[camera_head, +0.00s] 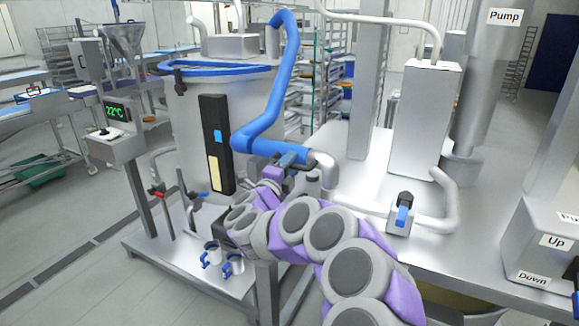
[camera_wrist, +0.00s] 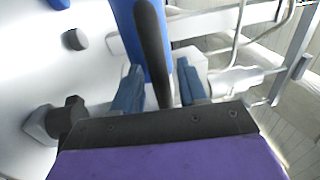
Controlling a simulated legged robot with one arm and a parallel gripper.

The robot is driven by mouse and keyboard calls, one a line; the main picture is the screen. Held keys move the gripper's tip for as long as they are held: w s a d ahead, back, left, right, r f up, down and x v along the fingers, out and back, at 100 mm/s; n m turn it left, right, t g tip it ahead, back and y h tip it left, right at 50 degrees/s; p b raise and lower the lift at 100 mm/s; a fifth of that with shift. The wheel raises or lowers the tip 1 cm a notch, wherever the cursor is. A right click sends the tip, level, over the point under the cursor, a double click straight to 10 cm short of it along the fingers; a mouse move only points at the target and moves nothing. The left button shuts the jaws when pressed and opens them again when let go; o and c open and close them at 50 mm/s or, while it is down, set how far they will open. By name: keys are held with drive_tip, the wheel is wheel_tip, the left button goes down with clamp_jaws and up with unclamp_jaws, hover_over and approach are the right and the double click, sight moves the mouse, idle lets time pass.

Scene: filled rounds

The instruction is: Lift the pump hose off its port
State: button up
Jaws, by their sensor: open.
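The thick blue pump hose (camera_head: 286,70) arches from the top of the steel tank down its side. It then bends right along a low run that ends at a grey pipe port (camera_head: 322,165). My gripper (camera_head: 290,158) is at this low end of the hose, by the port. In the wrist view, my gripper (camera_wrist: 160,92) is open with its two blue fingers apart. A dark curved bar (camera_wrist: 152,40) runs between them, with the blue hose (camera_wrist: 126,25) behind it. I cannot tell whether either finger touches the bar. My arm partly hides the hose end.
The steel tank (camera_head: 182,120) with a black panel stands left of the hose. A steel table (camera_head: 372,172) with a blue-handled valve (camera_head: 402,212) and pipes lies to the right.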

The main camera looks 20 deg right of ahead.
clamp_jaws()
drive_tip(key=shift+f, duration=0.1)
idle(0.3)
drive_tip(key=shift+r+n+p, duration=0.7)
drive_tip(key=shift+r+p, duration=0.55)
drive_tip(key=shift+p, duration=0.15)
drive_tip(key=r+n+p, duration=0.1)
drive_tip(key=r+p, duration=0.1)
drive_tip(key=p, duration=0.1)
drive_tip(key=w+a+r+n+p, duration=0.1)
drive_tip(key=r+n+p, duration=0.1)
drive_tip(key=p, duration=0.1)
drive_tip(key=w+r+n+t+y+p, duration=0.1)
drive_tip(key=r+n+p, duration=0.1)
drive_tip(key=r+p, duration=0.1)
drive_tip(key=shift+a+r+p, duration=0.1)
drive_tip(key=shift+a+p, duration=0.2)
drive_tip(key=shift+p, duration=0.2)
drive_tip(key=n+p, duration=0.1)
drive_tip(key=w+a+r+n+p, duration=0.1)
drive_tip(key=p, duration=0.1)
drive_tip(key=w+r+n+p, duration=0.1)
drive_tip(key=p, duration=0.1)
drive_tip(key=shift+a+r+y, duration=0.25)
drive_tip(key=shift+y, duration=0.05)
drive_tip(key=shift+n, duration=0.3)
